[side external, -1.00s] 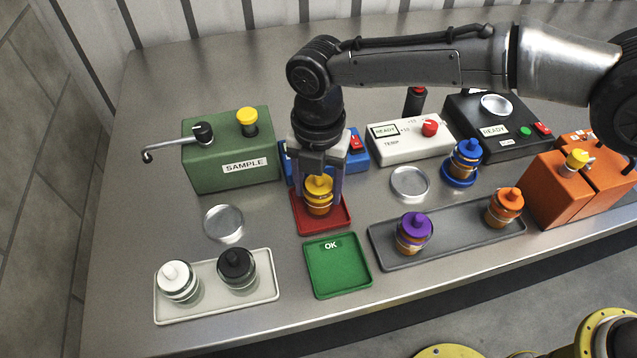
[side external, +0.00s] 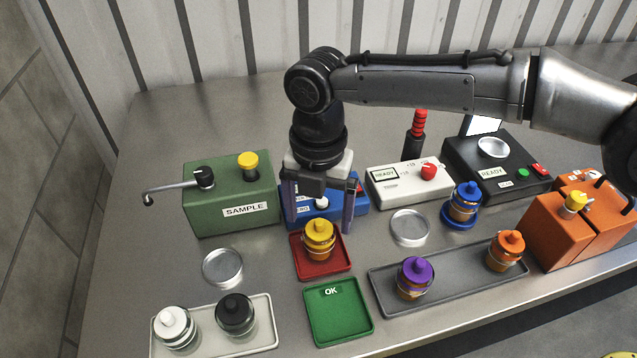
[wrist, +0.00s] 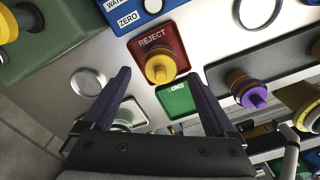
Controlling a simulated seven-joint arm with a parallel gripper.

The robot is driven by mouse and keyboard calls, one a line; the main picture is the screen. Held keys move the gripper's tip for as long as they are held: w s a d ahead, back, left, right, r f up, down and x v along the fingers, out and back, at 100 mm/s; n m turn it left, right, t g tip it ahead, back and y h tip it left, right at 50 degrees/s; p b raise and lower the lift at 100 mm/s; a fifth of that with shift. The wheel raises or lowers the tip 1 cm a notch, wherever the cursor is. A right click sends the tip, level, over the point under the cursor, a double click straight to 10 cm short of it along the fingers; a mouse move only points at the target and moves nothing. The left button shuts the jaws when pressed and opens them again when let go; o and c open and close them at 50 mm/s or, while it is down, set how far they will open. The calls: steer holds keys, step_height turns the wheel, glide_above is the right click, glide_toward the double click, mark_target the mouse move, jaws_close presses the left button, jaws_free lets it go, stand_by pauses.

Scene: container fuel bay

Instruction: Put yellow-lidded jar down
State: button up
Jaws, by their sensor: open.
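The yellow-lidded jar (side external: 319,239), with amber contents, stands upright on the red tray (side external: 336,268). In the wrist view the jar (wrist: 160,67) stands on the same red tray (wrist: 174,38), which is marked REJECT. My gripper (side external: 320,220) is open and empty, raised above and behind the jar, apart from it. In the wrist view its two fingers (wrist: 160,95) are spread wide with nothing between them.
The green OK tray (side external: 338,315) is empty in front of the red one. A grey tray (side external: 455,278) holds purple- and orange-lidded jars. A pale tray (side external: 262,338) holds white- and black-lidded jars. The green SAMPLE box (side external: 230,205) and blue box (side external: 310,212) stand behind.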

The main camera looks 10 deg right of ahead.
step_height(320, 180, up, 7)
steer(key=shift+r, duration=0.2)
steer(key=shift+d+r, duration=0.25)
steer(key=shift+d, duration=0.1)
steer(key=s+d+r+m+t, duration=0.1)
steer(key=d+r+m, duration=0.2)
steer(key=d+m, duration=0.35)
steer(key=s+d+r+m+t+y, duration=0.1)
steer(key=s+d+r+m, duration=0.15)
steer(key=d, duration=0.75)
steer(key=s+d+r+m+t, duration=0.1)
steer(key=d+r+m, duration=0.35)
steer(key=d, duration=0.35)
steer(key=s+d+f+m+t, duration=0.1)
steer(key=s+d+f+m, duration=0.4)
steer(key=s+d+m, duration=0.2)
steer(key=s+d+f+m+t+h, duration=0.1)
steer(key=s+d+f+m, duration=0.3)
steer(key=s+d+m, duration=0.4)
steer(key=s+m, duration=0.1)
steer(key=s, duration=0.1)
steer(key=shift+s+f+t, duration=0.3)
steer(key=shift+s+f, duration=0.05)
steer(key=shift+f, duration=0.05)
